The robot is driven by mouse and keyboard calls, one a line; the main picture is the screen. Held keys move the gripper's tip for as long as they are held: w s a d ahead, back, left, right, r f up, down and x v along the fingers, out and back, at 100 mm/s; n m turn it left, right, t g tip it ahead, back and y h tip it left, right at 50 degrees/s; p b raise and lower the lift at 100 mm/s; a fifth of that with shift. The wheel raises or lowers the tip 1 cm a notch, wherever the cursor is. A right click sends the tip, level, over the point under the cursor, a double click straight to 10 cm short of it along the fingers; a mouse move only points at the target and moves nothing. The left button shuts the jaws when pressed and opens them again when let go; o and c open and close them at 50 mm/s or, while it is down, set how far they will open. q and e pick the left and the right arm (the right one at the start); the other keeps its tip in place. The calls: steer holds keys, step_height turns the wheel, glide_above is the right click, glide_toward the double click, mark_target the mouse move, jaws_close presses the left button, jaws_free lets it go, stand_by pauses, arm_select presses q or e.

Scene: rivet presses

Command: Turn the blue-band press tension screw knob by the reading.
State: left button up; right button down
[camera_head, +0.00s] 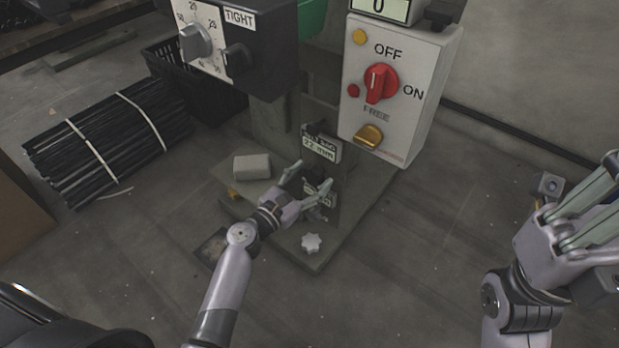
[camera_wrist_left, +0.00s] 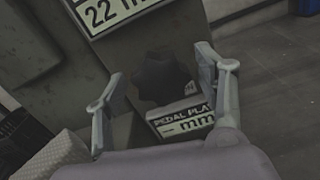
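The press shows at the centre, with a dial face (camera_head: 203,42), a grey pointer knob (camera_head: 196,42) and a black knob (camera_head: 237,60) by a TIGHT label. No blue band is visible. My left gripper (camera_head: 308,186) is low at the press column. In the left wrist view a dark lobed knob (camera_wrist_left: 163,78) stands between its two spread fingers (camera_wrist_left: 160,72), above a PEDAL PLAY plate (camera_wrist_left: 184,122). The fingers look apart from the knob. A plate (camera_head: 321,148) above reads 22 mm. My right gripper (camera_head: 590,205) is at the right edge, its fingers apart, holding nothing visible.
A control box (camera_head: 432,75) has a red OFF/ON switch (camera_head: 380,83) and an orange knob (camera_head: 369,136). Bundled rods (camera_head: 105,150) lie left. Floor on the right is mostly clear.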

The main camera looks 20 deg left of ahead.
arm_select(q)
steer(key=c, duration=1.1)
